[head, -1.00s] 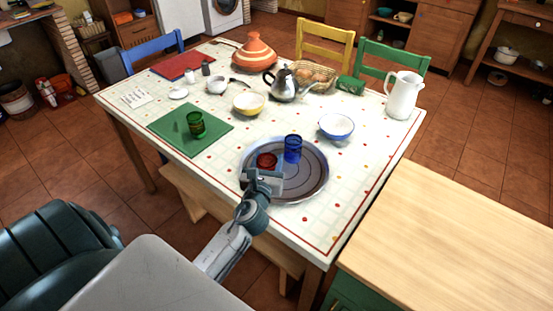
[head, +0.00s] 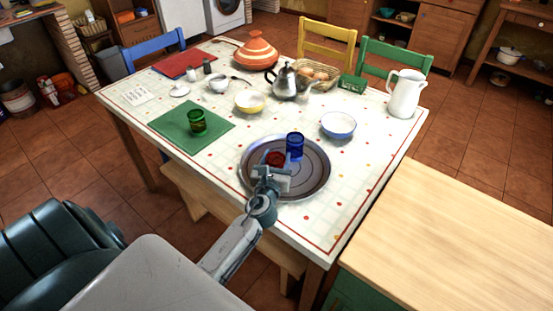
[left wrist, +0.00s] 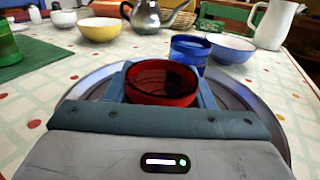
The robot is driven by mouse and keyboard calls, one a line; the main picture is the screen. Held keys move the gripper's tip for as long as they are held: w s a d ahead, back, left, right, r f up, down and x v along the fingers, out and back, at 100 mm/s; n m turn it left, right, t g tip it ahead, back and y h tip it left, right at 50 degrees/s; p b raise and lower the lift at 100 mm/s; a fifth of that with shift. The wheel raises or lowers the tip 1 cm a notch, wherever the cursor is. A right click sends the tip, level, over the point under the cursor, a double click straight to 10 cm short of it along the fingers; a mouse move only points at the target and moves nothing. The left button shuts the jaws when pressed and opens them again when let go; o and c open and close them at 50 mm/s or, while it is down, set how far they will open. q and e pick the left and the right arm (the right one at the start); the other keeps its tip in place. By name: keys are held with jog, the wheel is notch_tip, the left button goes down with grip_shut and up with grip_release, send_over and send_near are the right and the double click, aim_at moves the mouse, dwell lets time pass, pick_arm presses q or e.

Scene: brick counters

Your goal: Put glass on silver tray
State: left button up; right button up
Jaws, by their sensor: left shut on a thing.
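My left gripper (head: 273,173) is shut on a red glass (head: 275,157), which is upright over the silver tray (head: 316,186). In the left wrist view the red glass (left wrist: 162,84) sits between the two fingers. Its base is hidden by the gripper, so I cannot tell whether it touches the tray. A blue glass (head: 295,144) stands upright on the tray, just behind and right of the red one. A green glass (head: 197,122) stands on a green placemat (head: 180,135) to the left. My right gripper is not in view.
Behind the tray are a blue-white bowl (head: 338,124), a yellow bowl (head: 249,102), a kettle (head: 284,84) and a white pitcher (head: 404,96). A wooden counter (head: 460,225) stands at the right. The right part of the tray is bare.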

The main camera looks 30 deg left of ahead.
pick_arm(q)
jog(key=o, duration=1.1)
jog(key=shift+c, duration=0.2)
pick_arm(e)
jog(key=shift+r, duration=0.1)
pick_arm(q)
jog(key=shift+r, duration=0.1)
jog(key=v, duration=0.4)
jog(key=shift+s, duration=0.2)
jog(key=b+v, duration=0.1)
jog(key=v, duration=0.5)
jog(key=shift+s+d, duration=0.1)
jog(key=shift+s, duration=0.05)
jog(key=shift+s+d, duration=0.3)
jog(key=shift+s, duration=0.35)
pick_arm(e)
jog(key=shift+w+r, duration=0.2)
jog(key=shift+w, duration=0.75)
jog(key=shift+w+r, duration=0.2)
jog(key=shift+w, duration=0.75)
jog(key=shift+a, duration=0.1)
